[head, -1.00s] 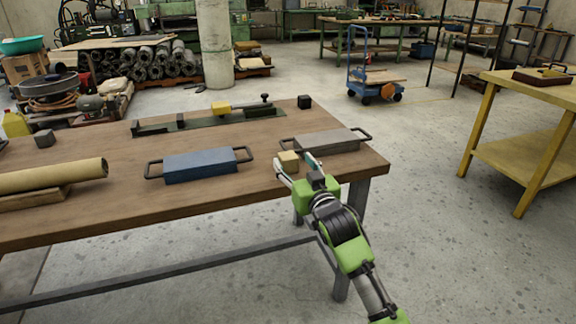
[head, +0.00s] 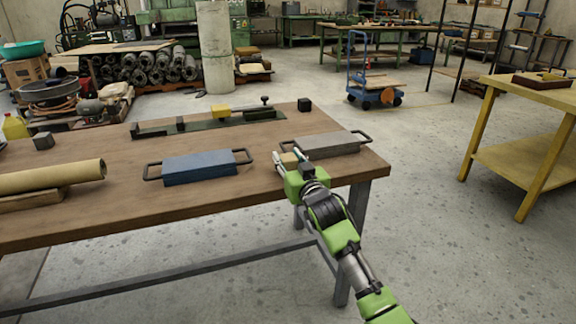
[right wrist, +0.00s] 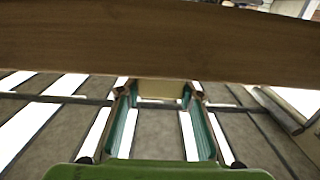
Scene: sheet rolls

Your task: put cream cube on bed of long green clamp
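The cream cube (head: 289,159) sits near the right front edge of the wooden table, partly hidden by my right gripper (head: 288,157). That gripper is open, its fingers on either side of the cube. In the right wrist view the cube (right wrist: 160,89) shows between the fingertips (right wrist: 160,95); contact is not clear. The long green clamp (head: 205,125) lies along the table's back edge, with dark upright jaws and a screw handle at its right end. A yellow block-like part (head: 221,111) shows at its middle. My left gripper is not in view.
A grey block with handles (head: 328,144) lies just behind the cube. A blue block with handles (head: 200,168) lies to the left. A cardboard roll (head: 50,178), a dark grey cube (head: 43,140) and a black cube (head: 305,104) are also on the table (head: 130,215).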

